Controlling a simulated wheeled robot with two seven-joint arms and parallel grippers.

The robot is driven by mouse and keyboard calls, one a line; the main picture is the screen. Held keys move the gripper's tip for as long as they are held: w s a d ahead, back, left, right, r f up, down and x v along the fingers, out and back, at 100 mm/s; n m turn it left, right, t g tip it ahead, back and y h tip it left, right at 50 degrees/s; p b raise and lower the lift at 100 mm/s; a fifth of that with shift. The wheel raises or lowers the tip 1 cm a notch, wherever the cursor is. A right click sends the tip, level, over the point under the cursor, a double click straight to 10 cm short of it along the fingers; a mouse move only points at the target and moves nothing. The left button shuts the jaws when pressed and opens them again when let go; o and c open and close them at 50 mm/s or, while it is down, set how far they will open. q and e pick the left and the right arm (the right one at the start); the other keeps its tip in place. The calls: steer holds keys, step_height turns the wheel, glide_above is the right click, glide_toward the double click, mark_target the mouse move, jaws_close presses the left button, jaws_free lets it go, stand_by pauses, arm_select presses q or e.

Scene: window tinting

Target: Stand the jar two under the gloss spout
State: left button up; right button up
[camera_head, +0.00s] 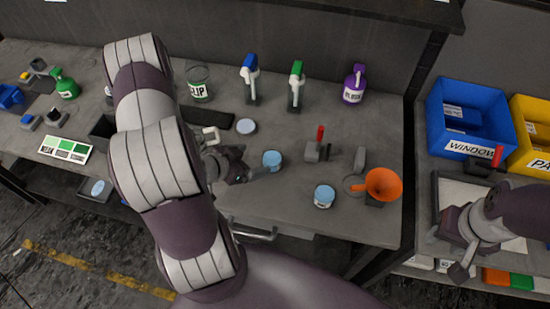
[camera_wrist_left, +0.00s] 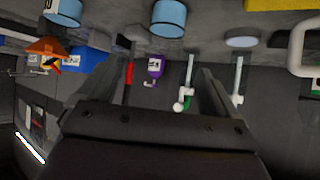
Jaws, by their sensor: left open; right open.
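Two light-blue jars stand on the bench: a middle jar (camera_head: 271,161) and a front jar (camera_head: 324,197) with a white label by the orange funnel. Which is jar two cannot be read. In the left wrist view, the middle jar (camera_wrist_left: 169,20) and the labelled jar (camera_wrist_left: 62,14) appear near the top edge. A red-handled fixture (camera_head: 319,150) stands behind them; no gloss marking is legible. My left gripper (camera_head: 254,170) is open and empty, just left of the middle jar. My right gripper (camera_head: 462,245) is open over the right-hand table, away from the jars.
The orange funnel (camera_head: 383,184) stands near the bench's right end. Blue (camera_head: 250,80), green (camera_head: 297,86) and purple (camera_head: 353,84) bottles stand along the back. A blue bin (camera_head: 468,117) is at right.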

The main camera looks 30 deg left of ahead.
mark_target(272, 155)
arm_select(q)
steer(key=x, duration=0.3)
steer(key=shift+w+a+f+p, duration=0.25)
steer(key=shift+f+p, duration=0.05)
steer(key=shift+f, duration=0.1)
steer(key=x, duration=0.2)
steer(key=p+x, duration=0.1)
steer(key=x, duration=0.1)
steer(key=shift+d+r, duration=0.3)
steer(key=shift+d, duration=0.05)
steer(key=shift+w+f+p, duration=0.45)
steer(key=shift+w+f, duration=0.55)
steer(key=shift+w, duration=0.05)
steer(key=shift+w+f, duration=0.35)
steer(key=shift+f, duration=0.05)
steer(key=shift+d, duration=0.1)
steer(key=c, duration=0.3)
steer(key=shift+r, duration=0.1)
steer(key=c, duration=0.9)
arm_select(e)
steer(key=shift+a+r, duration=0.15)
steer(key=shift+r, duration=1.15)
